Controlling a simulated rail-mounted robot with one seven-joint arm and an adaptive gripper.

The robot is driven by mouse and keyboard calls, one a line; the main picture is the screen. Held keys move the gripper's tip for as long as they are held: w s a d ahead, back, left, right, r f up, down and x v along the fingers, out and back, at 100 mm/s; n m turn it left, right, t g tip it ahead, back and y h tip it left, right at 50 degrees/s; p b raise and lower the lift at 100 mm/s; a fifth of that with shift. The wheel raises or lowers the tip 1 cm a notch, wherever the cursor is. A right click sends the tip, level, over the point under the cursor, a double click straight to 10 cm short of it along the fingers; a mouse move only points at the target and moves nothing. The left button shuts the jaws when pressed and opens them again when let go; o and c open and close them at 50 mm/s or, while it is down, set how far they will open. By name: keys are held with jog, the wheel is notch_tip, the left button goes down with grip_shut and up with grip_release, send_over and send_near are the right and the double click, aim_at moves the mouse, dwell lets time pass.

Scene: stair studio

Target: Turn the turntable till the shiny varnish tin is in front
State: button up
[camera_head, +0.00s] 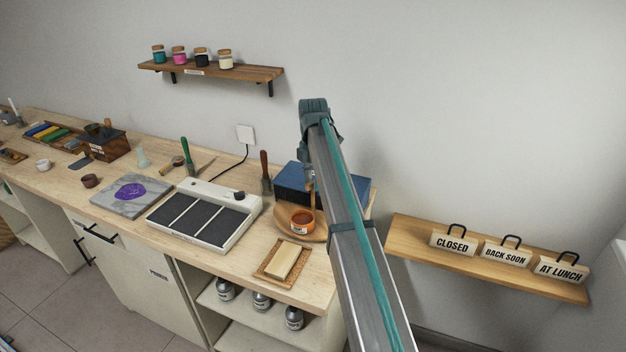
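A round wooden turntable (283,221) sits on the right end of the workbench. An orange-brown tin (302,222) with a small pale label stands on it, towards the front. The label is too small to read, and I cannot tell whether this tin is the shiny varnish one. A thin upright wooden piece (312,192) rises behind the tin. My arm crosses in front of the turntable's right side and hides part of it, so other tins may be hidden there. My gripper is not visible.
A blue box (293,181) stands behind the turntable. A block on a cork mat (268,271) lies in front. A white device with dark panels (205,215) is at the left. A sign shelf (410,238) is at the right.

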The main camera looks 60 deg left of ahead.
notch_tip(320, 180, up, 12)
dwell(0.6)
dwell(0.4)
